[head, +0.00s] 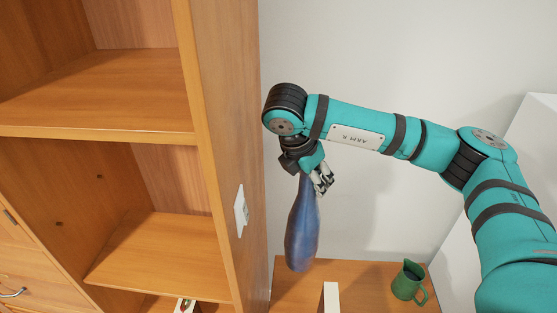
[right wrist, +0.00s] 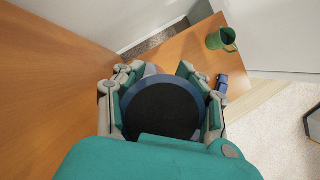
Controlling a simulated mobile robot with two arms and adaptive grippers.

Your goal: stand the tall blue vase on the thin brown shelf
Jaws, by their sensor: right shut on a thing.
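The tall blue vase (head: 302,235) hangs nearly upright from my right gripper (head: 322,180), narrow neck up and wider body below. In the right wrist view the fingers (right wrist: 165,95) close around its blue rim, with the dark mouth (right wrist: 160,110) facing the camera. A brown wooden board (head: 375,300), perhaps the thin brown shelf, lies low behind and below the vase, against the wall; it also shows in the right wrist view (right wrist: 190,47). I see no clear contact between vase and board. My left gripper is out of view.
A green jug (head: 408,281) stands on the board's right part. A small dark blue object (right wrist: 222,83) is near the board's edge. A tall wooden cabinet (head: 222,150) with open compartments stands close left of the vase. A pale upright piece (head: 330,299) shows at the bottom.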

